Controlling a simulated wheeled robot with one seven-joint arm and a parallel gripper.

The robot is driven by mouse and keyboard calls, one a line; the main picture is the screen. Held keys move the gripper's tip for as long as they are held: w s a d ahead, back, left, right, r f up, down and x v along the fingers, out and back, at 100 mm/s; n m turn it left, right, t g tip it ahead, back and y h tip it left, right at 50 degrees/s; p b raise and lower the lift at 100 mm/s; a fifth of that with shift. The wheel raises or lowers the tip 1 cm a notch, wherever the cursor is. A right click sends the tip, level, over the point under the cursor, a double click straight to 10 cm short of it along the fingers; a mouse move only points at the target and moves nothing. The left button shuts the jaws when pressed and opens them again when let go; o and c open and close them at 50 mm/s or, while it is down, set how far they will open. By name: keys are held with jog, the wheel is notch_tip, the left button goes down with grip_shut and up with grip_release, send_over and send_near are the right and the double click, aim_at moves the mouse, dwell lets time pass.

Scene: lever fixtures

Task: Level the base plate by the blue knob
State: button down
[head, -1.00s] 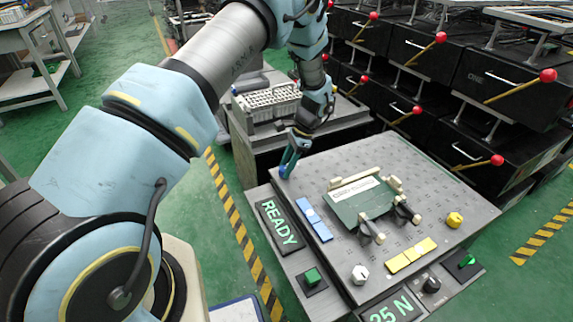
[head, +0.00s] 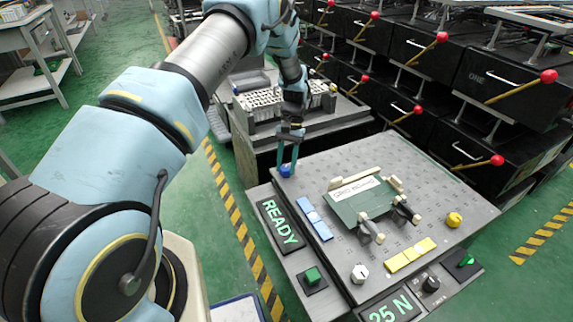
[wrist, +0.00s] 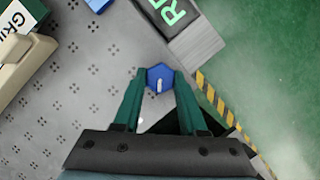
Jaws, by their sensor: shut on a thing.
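The blue knob (head: 285,170) sits at the far left corner of the grey perforated base plate (head: 400,165). In the wrist view the blue knob (wrist: 160,77) is a faceted cap with a white mark on top. My gripper (head: 288,160) reaches down to it from above. In the wrist view the green fingers of my gripper (wrist: 159,82) are on either side of the knob and shut on it. A white knob (head: 359,274) and a yellow knob (head: 454,220) stand at other corners of the plate.
A green board (head: 360,200) with clamps is on the plate. A blue bar (head: 314,219) and a yellow bar (head: 411,255) lie near its edges. A READY display (head: 280,224) and a 25 N display (head: 393,307) flank the plate. Black drawers with red-tipped levers stand behind.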

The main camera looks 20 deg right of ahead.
jog(key=shift+n+g+h, duration=0.3)
jog(key=shift+n+h, duration=0.2)
jog(key=shift+n, duration=0.9)
jog(key=shift+a, duration=0.1)
jog(key=shift+c, duration=2.3)
grip_release()
jog(key=v, duration=1)
jog(key=shift+w+r, duration=0.2)
jog(key=shift+r, duration=0.2)
